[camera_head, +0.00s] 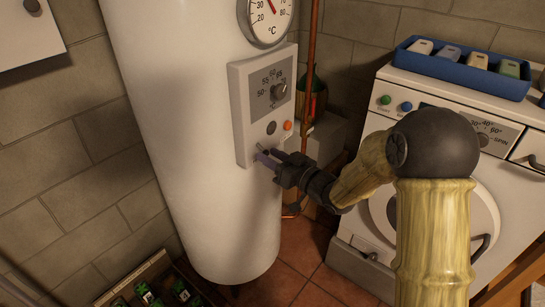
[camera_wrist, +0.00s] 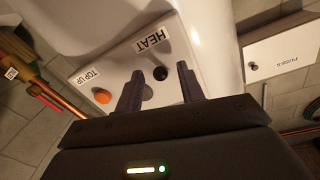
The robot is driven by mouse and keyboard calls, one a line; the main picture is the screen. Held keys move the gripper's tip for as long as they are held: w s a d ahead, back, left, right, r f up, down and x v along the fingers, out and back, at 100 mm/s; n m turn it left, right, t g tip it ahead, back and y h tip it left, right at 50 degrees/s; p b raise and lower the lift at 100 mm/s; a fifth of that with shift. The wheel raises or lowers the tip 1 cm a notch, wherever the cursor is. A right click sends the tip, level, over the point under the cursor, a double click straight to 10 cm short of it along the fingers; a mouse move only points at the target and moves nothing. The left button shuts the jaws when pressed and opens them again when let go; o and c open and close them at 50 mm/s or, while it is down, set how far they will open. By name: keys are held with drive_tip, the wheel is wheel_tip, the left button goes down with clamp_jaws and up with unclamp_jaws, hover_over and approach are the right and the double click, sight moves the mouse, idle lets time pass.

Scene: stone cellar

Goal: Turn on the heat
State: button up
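The control panel (camera_head: 243,110) is a pale plate on the front of the white boiler (camera_head: 185,120). In the wrist view, a small black switch (camera_wrist: 160,73) sits beside the HEAT label (camera_wrist: 152,40). My gripper (camera_head: 264,157) is at the panel's lower part. Its two fingers are apart, one on each side of the switch in the wrist view, with nothing held. I cannot tell whether they touch it. In the head view the fingers partly cover the switch. A round grey part (camera_wrist: 148,92) shows between the fingers.
An orange button (camera_wrist: 102,96) by the TOP UP label and a temperature knob (camera_head: 279,92) are close by on the panel. A copper pipe (camera_head: 312,60) runs beside the boiler. A washing machine (camera_head: 350,225) stands at right. A bottle crate (camera_head: 130,285) is on the floor.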

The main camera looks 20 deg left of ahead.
clamp_jaws()
